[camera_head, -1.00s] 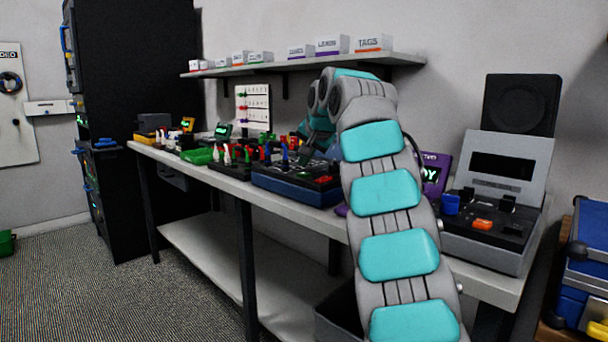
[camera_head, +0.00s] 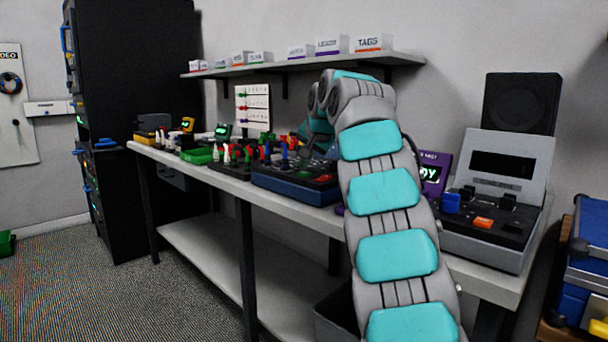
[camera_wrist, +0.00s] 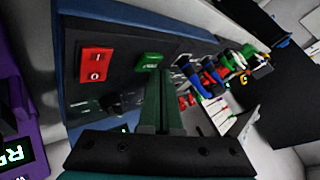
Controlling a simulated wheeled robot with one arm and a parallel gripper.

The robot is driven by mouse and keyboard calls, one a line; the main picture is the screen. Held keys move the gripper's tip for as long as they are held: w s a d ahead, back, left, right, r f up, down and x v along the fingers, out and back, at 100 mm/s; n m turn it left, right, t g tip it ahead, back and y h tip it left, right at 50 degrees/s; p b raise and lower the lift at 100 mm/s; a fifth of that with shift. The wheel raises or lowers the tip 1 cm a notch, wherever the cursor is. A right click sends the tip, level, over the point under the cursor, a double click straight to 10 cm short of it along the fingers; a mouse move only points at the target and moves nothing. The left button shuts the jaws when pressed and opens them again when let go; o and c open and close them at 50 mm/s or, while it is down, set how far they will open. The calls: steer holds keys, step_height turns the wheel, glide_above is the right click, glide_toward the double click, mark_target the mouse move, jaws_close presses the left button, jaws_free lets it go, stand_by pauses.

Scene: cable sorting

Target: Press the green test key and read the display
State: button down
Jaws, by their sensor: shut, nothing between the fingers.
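The green key (camera_wrist: 149,61) shows in the wrist view on the dark top panel of a blue box, beside a red rocker switch (camera_wrist: 97,64) marked 1 and 0. In the head view this blue box (camera_head: 290,190) stands on the bench, partly behind my arm. My gripper (camera_wrist: 166,75) is shut and empty, its tips just beside the key in the picture; I cannot tell whether they touch it. A lit display on a purple unit (camera_head: 434,172) is partly covered by my arm in the head view. Its cut-off lettering (camera_wrist: 14,154) also shows in the wrist view.
Coloured cable plugs (camera_wrist: 215,78) stand beyond the box in the wrist view. A grey device with a dark screen (camera_head: 503,168) and a blue cup-like piece (camera_head: 451,203) are at the right end of the bench. A shelf (camera_head: 300,65) with labelled boxes hangs above.

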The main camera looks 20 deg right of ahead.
steer(key=shift+f+b, duration=0.3)
steer(key=shift+f, duration=0.1)
stand_by(0.4)
stand_by(0.4)
steer(key=shift+r+p, duration=0.85)
steer(key=shift+p, duration=0.05)
stand_by(0.3)
